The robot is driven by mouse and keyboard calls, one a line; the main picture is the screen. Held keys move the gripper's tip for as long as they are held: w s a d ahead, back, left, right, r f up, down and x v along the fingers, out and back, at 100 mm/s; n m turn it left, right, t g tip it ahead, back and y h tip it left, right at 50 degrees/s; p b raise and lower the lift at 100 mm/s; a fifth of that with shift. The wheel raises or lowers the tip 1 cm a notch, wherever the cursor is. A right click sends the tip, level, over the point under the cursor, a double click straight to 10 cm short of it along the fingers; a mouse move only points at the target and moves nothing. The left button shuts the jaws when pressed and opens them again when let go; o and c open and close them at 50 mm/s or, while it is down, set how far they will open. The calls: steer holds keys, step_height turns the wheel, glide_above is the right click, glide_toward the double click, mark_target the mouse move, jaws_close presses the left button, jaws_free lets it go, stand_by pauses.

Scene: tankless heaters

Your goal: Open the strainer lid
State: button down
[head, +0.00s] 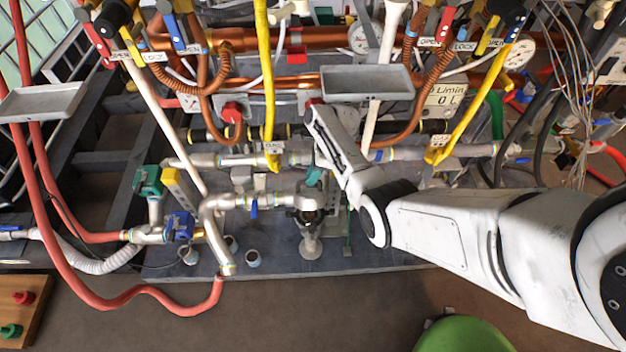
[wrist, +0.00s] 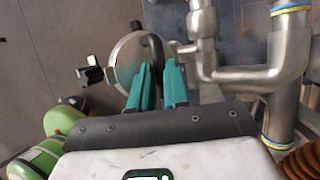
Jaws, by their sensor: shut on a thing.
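The strainer (head: 310,243) is a metal body standing on the dark platform, joined to silver pipes. In the wrist view its round metal lid (wrist: 125,58) shows beyond my fingers. A dark curved handle (wrist: 153,43) rises at the lid's right side. A black clamp or knob (wrist: 92,74) sticks out at its left. My gripper (wrist: 158,68) has teal fingers, shut on the dark handle, with a small gap between the fingers. In the head view, my gripper (head: 314,177) is just above the strainer, and my arm hides part of the area. Whether the lid is raised I cannot tell.
Silver pipes (wrist: 250,75) run close on the right in the wrist view. Yellow pipes (head: 265,90) and copper pipes (head: 300,83) stand behind. A red hose (head: 90,285) lies at left. Green round objects (wrist: 45,140) are at lower left. Open floor (head: 330,310) lies in front.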

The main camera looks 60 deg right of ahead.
steer(key=shift+w+d+f, duration=0.1)
steer(key=shift+w+d, duration=0.05)
steer(key=shift+w, duration=0.05)
stand_by(0.4)
steer(key=c, duration=1.1)
jaws_free()
steer(key=p+v, duration=0.2)
steer(key=v, duration=0.5)
steer(key=shift+r, duration=0.2)
steer(key=shift+d, duration=0.15)
steer(key=shift+c, duration=0.3)
